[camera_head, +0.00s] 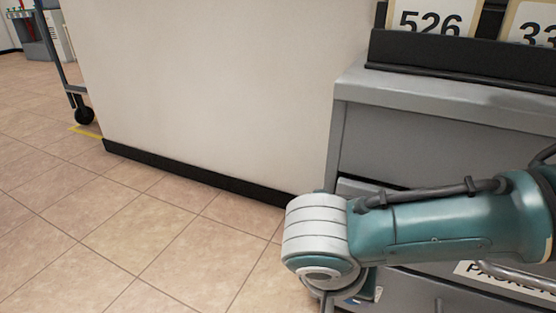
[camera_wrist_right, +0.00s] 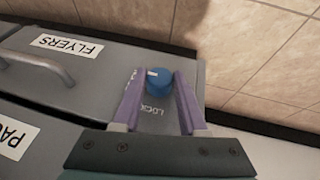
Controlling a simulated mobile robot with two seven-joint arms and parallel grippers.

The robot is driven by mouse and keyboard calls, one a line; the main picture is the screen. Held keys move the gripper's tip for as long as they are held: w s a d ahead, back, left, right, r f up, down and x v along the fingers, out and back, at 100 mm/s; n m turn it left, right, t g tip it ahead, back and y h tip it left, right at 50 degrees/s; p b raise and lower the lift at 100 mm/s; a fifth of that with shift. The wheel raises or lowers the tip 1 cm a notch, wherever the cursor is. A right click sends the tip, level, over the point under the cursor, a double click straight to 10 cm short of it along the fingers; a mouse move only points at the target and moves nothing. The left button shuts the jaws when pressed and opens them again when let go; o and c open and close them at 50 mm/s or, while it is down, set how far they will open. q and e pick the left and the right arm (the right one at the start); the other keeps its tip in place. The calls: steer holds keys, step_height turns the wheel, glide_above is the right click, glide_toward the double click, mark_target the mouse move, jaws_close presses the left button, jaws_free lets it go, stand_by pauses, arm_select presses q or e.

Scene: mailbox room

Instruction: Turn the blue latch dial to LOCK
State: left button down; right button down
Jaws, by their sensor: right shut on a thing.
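The blue latch dial (camera_wrist_right: 158,82) is on a grey panel in the right wrist view, with a white mark at its upper left. The word LOCK (camera_wrist_right: 153,110) is printed on the panel on the near side of the dial, between the fingers. Other lettering to the left of the dial is partly covered by the left finger and cannot be read. My right gripper (camera_wrist_right: 159,76) has its two purple fingers on either side of the dial and is shut on it. In the head view my right arm hides the dial. My left gripper is not in view.
The grey cabinet (camera_head: 440,100) has a FLYERS label (camera_wrist_right: 66,46) beside a drawer handle (camera_wrist_right: 42,62). Number card 526 (camera_head: 430,20) stands in a black rack on top. A white wall (camera_head: 210,80) is to the left. The tiled floor (camera_head: 100,220) is clear in front.

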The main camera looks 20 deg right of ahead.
arm_select(q)
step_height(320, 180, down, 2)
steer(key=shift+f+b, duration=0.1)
steer(key=shift+b, duration=1)
arm_select(e)
steer(key=g+h, duration=0.2)
steer(key=shift+w+a+f+n+g+h, duration=0.15)
steer(key=shift+w+a+n+g+h, duration=0.1)
steer(key=shift+n+g+h, duration=0.15)
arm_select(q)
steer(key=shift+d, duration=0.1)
arm_select(e)
steer(key=shift+c, duration=2.2)
jaws_free()
